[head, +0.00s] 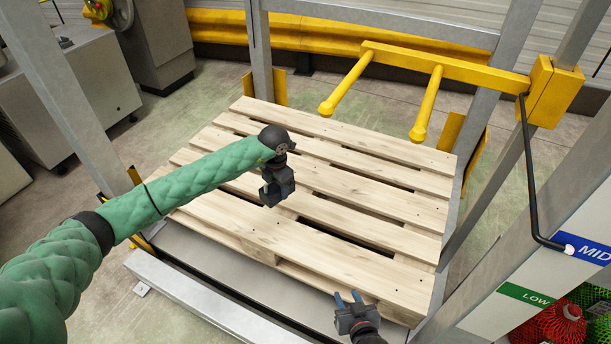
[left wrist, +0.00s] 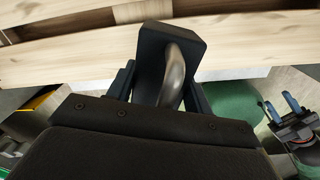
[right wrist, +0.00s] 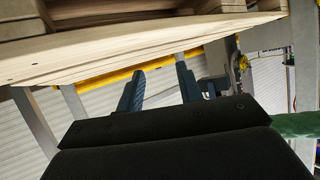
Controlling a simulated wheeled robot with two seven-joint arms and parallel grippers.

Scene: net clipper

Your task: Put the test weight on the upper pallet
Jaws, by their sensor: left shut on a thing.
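The wooden pallet (head: 330,232) lies level inside a metal frame in the head view; its slats also show at the top of the left wrist view (left wrist: 60,55). My left gripper (head: 279,178) is above the middle of the pallet and shut on the test weight (head: 270,194). The weight is a dark block with a curved metal handle, clear in the left wrist view (left wrist: 172,38). I cannot tell whether its underside touches the slats. My right gripper (head: 351,301) is open and empty by the pallet's near edge; its fingers stand apart in the right wrist view (right wrist: 158,88).
A yellow bar with two prongs (head: 425,105) hangs over the pallet's far right side. Grey posts (head: 262,55) stand around it. A black lever (head: 530,175) points at the blue MID label (head: 590,249). Red netting (head: 562,325) lies lower right. The pallet's slats are otherwise bare.

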